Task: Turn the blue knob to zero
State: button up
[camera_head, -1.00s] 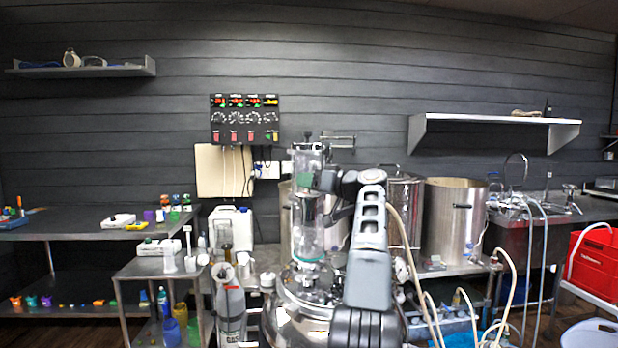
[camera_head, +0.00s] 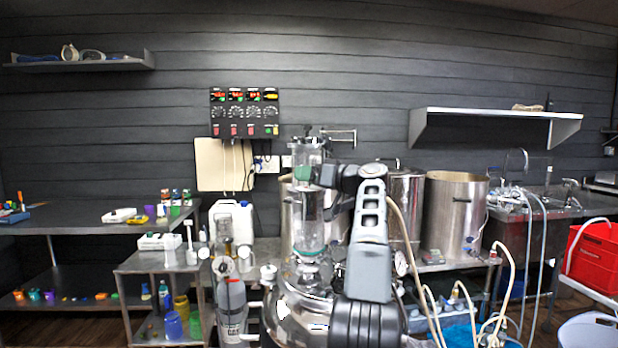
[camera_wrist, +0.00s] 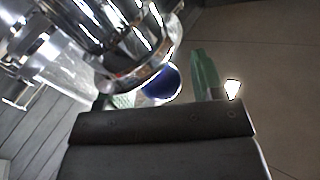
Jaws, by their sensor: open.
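The blue knob (camera_wrist: 160,83) shows in the wrist view as a round blue shape just below the rim of a shiny steel part. My gripper (camera_wrist: 154,78) is open. Its green right finger (camera_wrist: 205,75) stands to the right of the knob, and its left finger is partly hidden near the steel rim. The knob lies between the fingers in the picture; I cannot tell whether they touch it. No pointer or scale on the knob is readable. In the head view my arm reaches to the glass column (camera_head: 310,215), and the knob cannot be made out.
The column stands on a domed steel vessel (camera_head: 300,305). Steel pots (camera_head: 455,215) stand behind to the right, with hoses (camera_head: 508,290) in front. A wall control panel (camera_head: 244,113) hangs behind. Benches with small items are at left, and a red crate (camera_head: 592,258) is at right.

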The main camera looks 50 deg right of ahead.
jog(key=b+v, duration=0.1)
jog(key=v, duration=1.2)
jog(key=shift+s, duration=0.4)
